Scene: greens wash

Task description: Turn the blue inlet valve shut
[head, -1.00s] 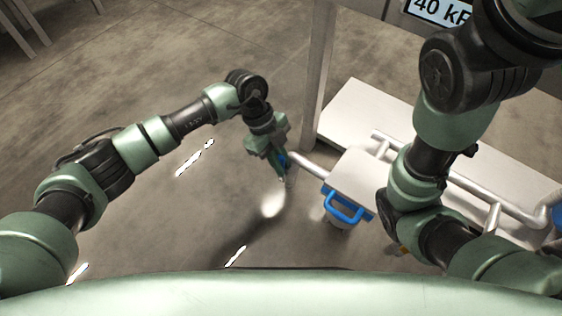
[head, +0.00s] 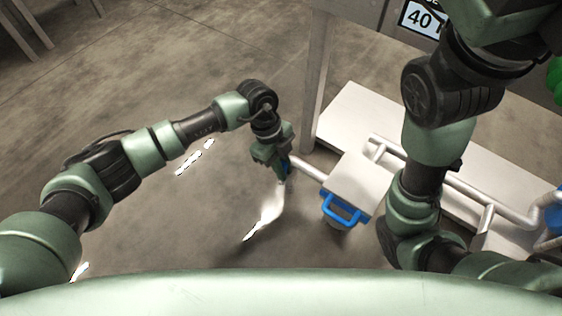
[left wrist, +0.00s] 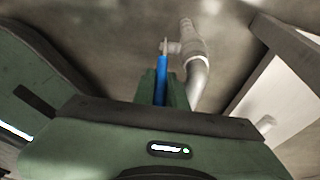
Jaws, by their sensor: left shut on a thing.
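The gripper body hides the lever's lower part in the wrist view, and the valve body is mostly hidden in the head view. My right arm crosses the right side of the head view; its gripper is out of the picture.
A post (head: 317,85) rises behind. The floor (head: 190,210) to the left is clear, with bright streaks.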

